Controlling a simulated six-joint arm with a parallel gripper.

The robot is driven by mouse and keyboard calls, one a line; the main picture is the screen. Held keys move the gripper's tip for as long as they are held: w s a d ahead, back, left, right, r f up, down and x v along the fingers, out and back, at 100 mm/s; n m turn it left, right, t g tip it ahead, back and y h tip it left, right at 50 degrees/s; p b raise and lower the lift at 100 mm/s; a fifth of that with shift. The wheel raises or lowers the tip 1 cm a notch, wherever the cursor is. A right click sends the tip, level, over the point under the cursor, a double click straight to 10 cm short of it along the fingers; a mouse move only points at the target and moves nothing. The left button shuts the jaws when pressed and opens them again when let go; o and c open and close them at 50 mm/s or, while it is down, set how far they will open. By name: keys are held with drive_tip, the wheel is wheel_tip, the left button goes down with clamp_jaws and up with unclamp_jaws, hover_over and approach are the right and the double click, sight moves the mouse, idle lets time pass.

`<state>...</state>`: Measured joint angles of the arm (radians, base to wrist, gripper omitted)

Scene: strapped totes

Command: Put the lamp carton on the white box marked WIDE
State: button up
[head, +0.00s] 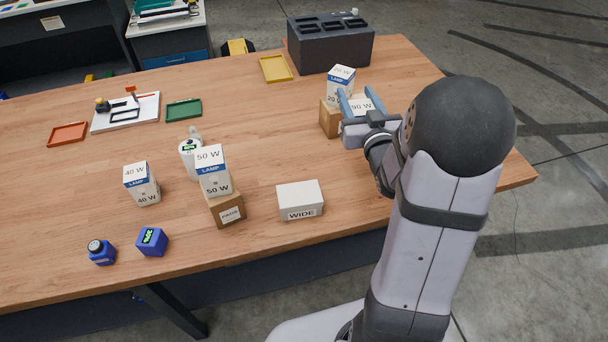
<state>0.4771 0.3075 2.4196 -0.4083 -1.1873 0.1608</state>
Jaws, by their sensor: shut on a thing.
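The white box marked WIDE (299,197) lies near the table's front edge, its top bare. My fingers and wrist hide part of the carton.
A white cylindrical device (190,155) stands behind the 50 W carton. A blue cube (151,242) and a blue jar (102,252) are at front left. Yellow (276,69), green (184,110) and red (67,134) trays and a dark bin (330,45) lie farther back. The table's middle is clear.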

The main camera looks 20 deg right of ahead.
drive_tip(key=s+a+r+n+g+y+p, duration=0.25)
drive_tip(key=s+a+n+y, duration=0.2)
drive_tip(key=a+y, duration=0.4)
drive_tip(key=s+a+r+n+g+y+p, duration=0.2)
drive_tip(key=s+a+n+g+y+p, duration=0.3)
drive_tip(key=a, duration=0.7)
wheel_tip(320, 180, down, 10)
drive_tip(key=t+y, duration=0.1)
drive_tip(key=t, duration=0.1)
drive_tip(key=shift+w+d+f+n, duration=0.15)
drive_tip(key=shift+w+d+n, duration=0.15)
drive_tip(key=shift+n, duration=0.05)
drive_tip(key=shift+f, duration=0.15)
drive_tip(key=o, duration=1.1)
